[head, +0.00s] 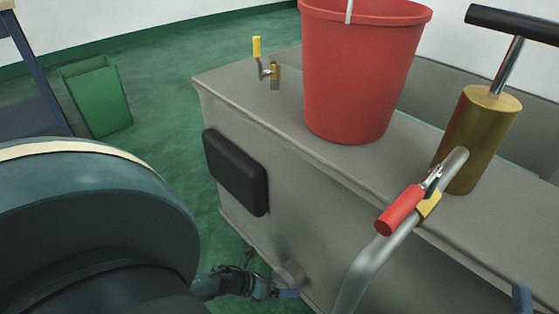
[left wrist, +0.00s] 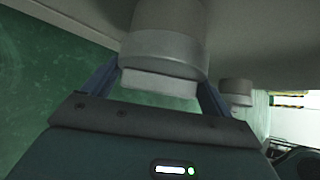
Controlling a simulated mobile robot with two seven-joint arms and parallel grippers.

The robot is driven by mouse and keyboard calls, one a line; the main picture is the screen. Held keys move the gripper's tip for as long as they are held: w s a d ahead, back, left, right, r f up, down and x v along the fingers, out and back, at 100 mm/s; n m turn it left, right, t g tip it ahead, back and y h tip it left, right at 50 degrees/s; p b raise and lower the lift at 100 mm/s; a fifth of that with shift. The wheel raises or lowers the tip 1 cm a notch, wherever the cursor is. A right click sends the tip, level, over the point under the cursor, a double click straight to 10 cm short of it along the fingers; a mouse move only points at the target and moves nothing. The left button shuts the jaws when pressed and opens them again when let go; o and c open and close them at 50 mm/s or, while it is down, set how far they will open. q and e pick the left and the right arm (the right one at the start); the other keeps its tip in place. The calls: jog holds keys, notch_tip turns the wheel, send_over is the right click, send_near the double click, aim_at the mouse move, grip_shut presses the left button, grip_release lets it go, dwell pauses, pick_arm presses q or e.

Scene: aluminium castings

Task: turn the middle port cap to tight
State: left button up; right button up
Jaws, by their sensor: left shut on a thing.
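My left gripper (left wrist: 160,85) is shut on a pale grey cap (left wrist: 158,82) in the left wrist view, with one dark blue finger on each side of it. The cap is at the end of a wider grey round port (left wrist: 165,45). In the head view my left gripper (head: 287,293) is low at the front face of the grey tank (head: 330,235). A grey round port (head: 290,272) shows just beside it. A second, smaller-looking grey port cap (left wrist: 237,88) stands to the right in the left wrist view. No tightness mark is readable. My right gripper cannot be made out.
A red bucket (head: 358,70), a yellow-handled valve (head: 271,72) and a brass pump (head: 480,130) stand on the tank. A bent pipe with a red handle (head: 400,210) passes in front. A black pad (head: 236,172) is on the tank face. A green bin (head: 97,98) stands behind.

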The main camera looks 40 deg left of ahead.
pick_arm(q)
jog(key=m+y+p, duration=0.1)
jog(key=m+y, duration=0.1)
jog(key=y, duration=0.1)
jog(key=shift+r+p, duration=0.1)
jog(key=shift+p, duration=0.3)
jog(key=shift+m+y+p, duration=0.3)
jog(key=shift+m+y, duration=0.2)
jog(key=shift+y, duration=0.5)
pick_arm(e)
jog(key=shift+s+a+f+m+g+h, duration=0.1)
jog(key=shift+s+f+m+g+h, duration=0.2)
jog(key=shift+f+m+h, duration=0.3)
jog(key=shift+s+f+m+g+h, duration=0.2)
jog(key=shift+f+m+g+h, duration=0.15)
jog(key=shift+f, duration=0.35)
pick_arm(q)
jog(key=o, duration=0.7)
pick_arm(e)
jog(key=shift+f, duration=0.1)
